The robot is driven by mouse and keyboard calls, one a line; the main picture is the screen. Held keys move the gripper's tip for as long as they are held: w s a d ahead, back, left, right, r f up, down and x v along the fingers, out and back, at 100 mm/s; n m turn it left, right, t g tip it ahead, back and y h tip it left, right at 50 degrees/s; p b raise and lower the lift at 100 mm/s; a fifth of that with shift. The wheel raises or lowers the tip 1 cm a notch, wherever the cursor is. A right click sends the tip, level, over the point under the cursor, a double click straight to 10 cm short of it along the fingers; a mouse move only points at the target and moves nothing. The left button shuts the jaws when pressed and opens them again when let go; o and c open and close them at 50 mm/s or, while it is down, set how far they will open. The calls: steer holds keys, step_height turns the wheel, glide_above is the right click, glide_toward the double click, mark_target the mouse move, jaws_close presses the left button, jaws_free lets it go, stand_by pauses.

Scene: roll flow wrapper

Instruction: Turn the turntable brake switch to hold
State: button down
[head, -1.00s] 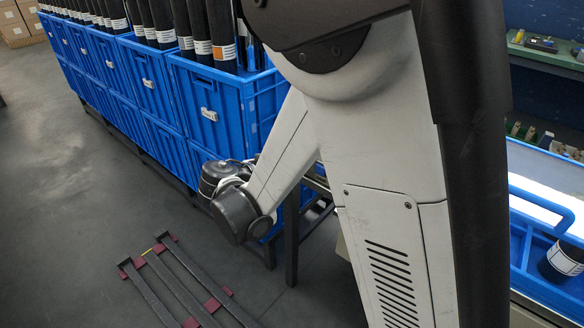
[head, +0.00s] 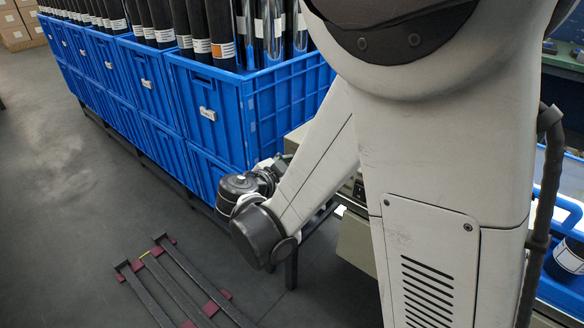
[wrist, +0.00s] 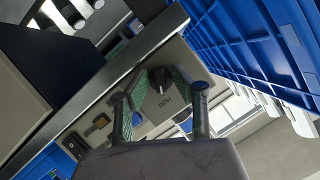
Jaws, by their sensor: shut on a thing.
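In the wrist view a black brake switch knob (wrist: 157,77) stands out from a light beige panel (wrist: 165,128). A short dark label is printed beside the knob; I cannot read it surely. My gripper (wrist: 160,84) has its two green-padded fingertips on either side of the knob and is shut on it. Which position the knob points to is hard to tell. In the head view my wrist hangs by the front corner of the blue crates, and the switch is hidden there.
Blue crates (head: 205,110) with dark and shiny rolls stand close beside the arm; a blue wall also fills the right of the wrist view (wrist: 245,55). A metal bar (wrist: 95,85) crosses near the panel. A low floor rack (head: 180,285) lies on open floor.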

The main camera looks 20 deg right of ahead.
stand_by(0.4)
steer(key=c, duration=1.8)
jaws_free()
steer(key=v, duration=1.2)
steer(key=shift+s, duration=0.1)
steer(key=shift+d, duration=0.1)
